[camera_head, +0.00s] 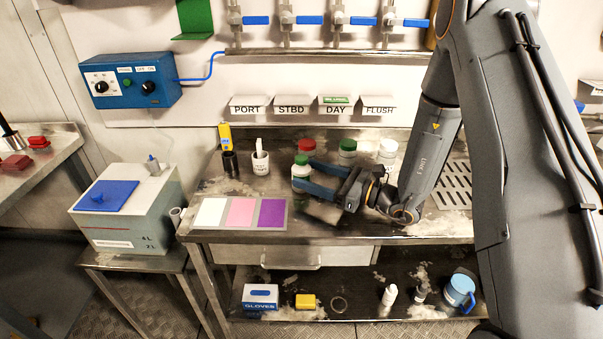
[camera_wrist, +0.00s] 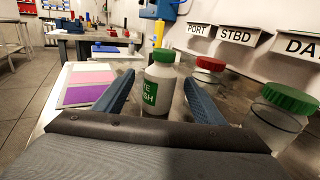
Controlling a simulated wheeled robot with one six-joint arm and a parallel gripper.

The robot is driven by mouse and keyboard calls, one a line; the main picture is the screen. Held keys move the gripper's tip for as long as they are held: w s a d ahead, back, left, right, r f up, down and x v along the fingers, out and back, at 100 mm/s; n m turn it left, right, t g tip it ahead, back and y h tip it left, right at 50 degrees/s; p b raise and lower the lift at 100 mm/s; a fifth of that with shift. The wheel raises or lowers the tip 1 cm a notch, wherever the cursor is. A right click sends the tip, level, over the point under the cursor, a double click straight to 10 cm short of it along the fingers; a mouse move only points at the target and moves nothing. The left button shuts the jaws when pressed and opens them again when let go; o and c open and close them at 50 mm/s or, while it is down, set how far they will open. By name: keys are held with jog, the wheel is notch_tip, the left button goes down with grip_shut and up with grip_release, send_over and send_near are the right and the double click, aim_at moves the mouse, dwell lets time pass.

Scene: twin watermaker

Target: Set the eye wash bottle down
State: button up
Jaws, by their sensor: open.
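The eye wash bottle (camera_head: 299,173) is white with a green cap and stands upright on the steel bench top. In the wrist view the bottle (camera_wrist: 159,86) shows a green label whose lettering is partly cut off from sight. My gripper (camera_head: 303,175) reaches in from the right, low over the bench, with one finger on each side of the bottle. In the wrist view the fingers of my gripper (camera_wrist: 158,92) are spread, with a gap visible on both sides of the bottle. The bottle's lower part is partly hidden by my gripper.
A red-capped jar (camera_head: 306,147), a green-capped jar (camera_head: 347,150) and a white-capped jar (camera_head: 387,150) stand behind my gripper. A white cup (camera_head: 261,163) and a dark cylinder (camera_head: 230,163) stand to the left. A colour-patch card (camera_head: 240,227) lies at the bench's front left.

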aim_at(310, 174)
jog(key=shift+p+x, duration=0.55)
jog(key=shift+x, duration=1.3)
jog(key=c, duration=1.3)
jog(key=shift+c, duration=0.4)
jog(key=shift+r, duration=0.1)
